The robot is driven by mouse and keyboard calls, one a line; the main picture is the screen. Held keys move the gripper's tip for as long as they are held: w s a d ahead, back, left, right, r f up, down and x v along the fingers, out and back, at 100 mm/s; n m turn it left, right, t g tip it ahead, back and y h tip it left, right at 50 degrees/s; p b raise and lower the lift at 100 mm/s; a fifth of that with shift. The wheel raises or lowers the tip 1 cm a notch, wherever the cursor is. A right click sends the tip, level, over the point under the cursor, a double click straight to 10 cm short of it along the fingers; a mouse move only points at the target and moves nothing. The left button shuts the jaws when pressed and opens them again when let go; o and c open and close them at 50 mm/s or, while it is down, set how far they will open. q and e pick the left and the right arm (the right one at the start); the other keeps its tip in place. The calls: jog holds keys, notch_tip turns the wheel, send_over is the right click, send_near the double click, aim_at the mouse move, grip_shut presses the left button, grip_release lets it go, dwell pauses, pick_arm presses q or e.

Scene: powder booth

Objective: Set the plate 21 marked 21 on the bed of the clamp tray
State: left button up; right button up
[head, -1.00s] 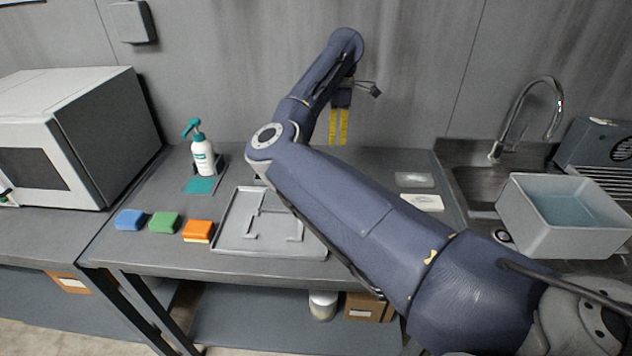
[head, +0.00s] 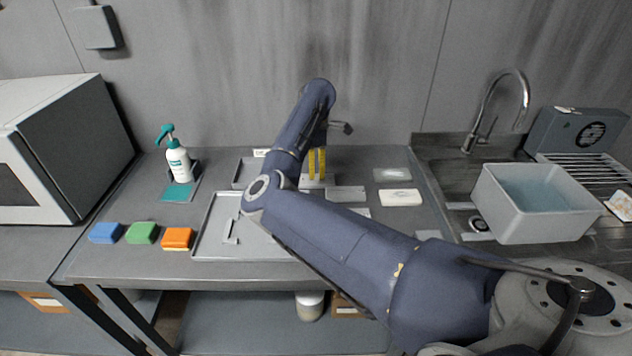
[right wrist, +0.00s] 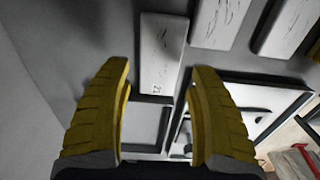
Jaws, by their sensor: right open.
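The clamp tray (head: 200,240) is a grey, low-walled tray with bracket-like pieces inside, at the front left of the counter. My right arm hides its right part. My right gripper (head: 317,165) is open and empty, its yellow fingers pointing down over the back of the counter. In the right wrist view, a pale flat plate (right wrist: 162,45) lies ahead between the open fingers (right wrist: 160,95). It carries a small dark mark at its near end, too small to read surely as 21. In the head view a grey plate (head: 346,193) lies just right of the gripper. My left gripper is not in view.
Other plates include a white one (head: 400,197) and a grey one (head: 392,174) at right. A second tray (head: 238,174) sits behind. A pump bottle (head: 178,163) and several sponges (head: 141,233) stand left. The sink and a grey tub (head: 540,215) are right.

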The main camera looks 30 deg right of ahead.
aim_at(316, 178)
jog(key=shift+f, duration=2.6)
jog(key=shift+a, duration=0.1)
jog(key=c, duration=1.2)
jog(key=shift+r, duration=0.1)
jog(key=shift+c, duration=0.2)
notch_tip(316, 178, up, 20)
jog(key=s+d+r+m, duration=0.4)
jog(key=s+d+m, duration=0.1)
jog(key=s, duration=0.4)
jog(key=s+d+r+m, duration=0.4)
jog(key=s+d+m, duration=0.1)
jog(key=s, duration=0.5)
jog(key=s+a+r+m, duration=0.2)
jog(key=s+r+m, duration=0.1)
jog(key=s, duration=0.8)
jog(key=s+a+r+m, duration=0.3)
jog(key=s+m, duration=0.3)
jog(key=s, duration=0.6)
jog(key=shift+r+m, duration=0.3)
jog(key=shift+r, duration=0.3)
